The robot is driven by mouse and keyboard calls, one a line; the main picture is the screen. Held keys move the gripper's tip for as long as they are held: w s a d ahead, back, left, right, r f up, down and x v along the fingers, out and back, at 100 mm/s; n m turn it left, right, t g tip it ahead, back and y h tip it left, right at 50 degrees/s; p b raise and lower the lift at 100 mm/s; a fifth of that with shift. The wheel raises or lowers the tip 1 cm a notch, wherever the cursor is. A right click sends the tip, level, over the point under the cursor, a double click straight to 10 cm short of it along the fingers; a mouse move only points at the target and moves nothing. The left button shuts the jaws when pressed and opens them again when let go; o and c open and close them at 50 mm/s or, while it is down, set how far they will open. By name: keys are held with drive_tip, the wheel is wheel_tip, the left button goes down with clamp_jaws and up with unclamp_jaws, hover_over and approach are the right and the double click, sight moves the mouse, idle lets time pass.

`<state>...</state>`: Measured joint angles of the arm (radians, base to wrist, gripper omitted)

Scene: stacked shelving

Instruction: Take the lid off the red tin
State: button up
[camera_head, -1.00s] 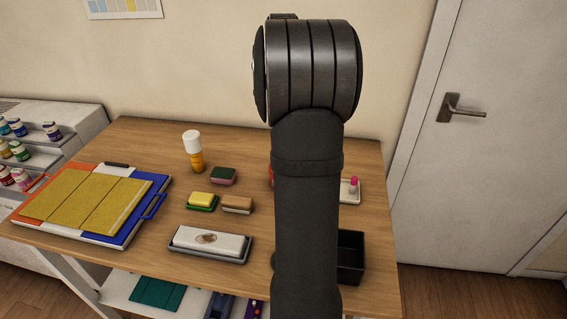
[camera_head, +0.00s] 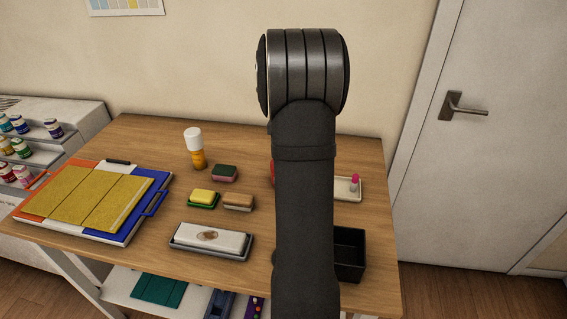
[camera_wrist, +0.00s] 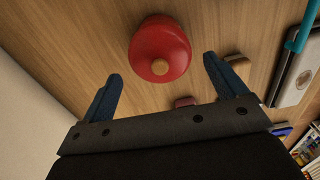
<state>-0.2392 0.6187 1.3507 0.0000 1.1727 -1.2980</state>
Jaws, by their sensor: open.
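The red tin (camera_wrist: 158,38) stands on the wooden table in the wrist view. My gripper (camera_wrist: 160,68) is open and empty, with one blue finger on each side of the view. The tin lies beyond the fingertips, roughly in line with the gap between them. In the head view my arm hides nearly all of the tin, with only a sliver of red (camera_head: 272,173) at its left edge. My gripper is hidden there.
A black open box (camera_head: 351,254) and a small tray (camera_head: 346,188) with a pink-topped item stand right of my arm.

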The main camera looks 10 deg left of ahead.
wheel_tip(320, 180, down, 2)
drive_tip(key=shift+f, duration=0.2)
drive_tip(key=c, duration=1.2)
drive_tip(key=shift+s, duration=0.1)
drive_tip(key=shift+c, duration=0.3)
